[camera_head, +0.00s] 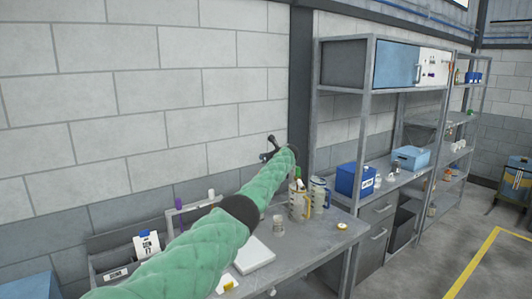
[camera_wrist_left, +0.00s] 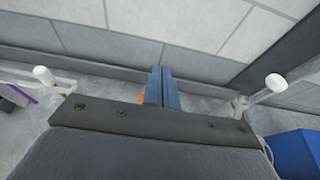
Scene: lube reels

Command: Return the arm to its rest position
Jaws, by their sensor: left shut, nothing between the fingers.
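My left arm (camera_head: 205,240), in a quilted green sleeve with a dark band, reaches from the bottom left across the workbench toward the wall. My right gripper is not in view.
A blue bin (camera_head: 355,180) stands right of the arm and also shows in the wrist view (camera_wrist_left: 297,152). Shelving (camera_head: 400,100) rises behind; open floor lies at right.

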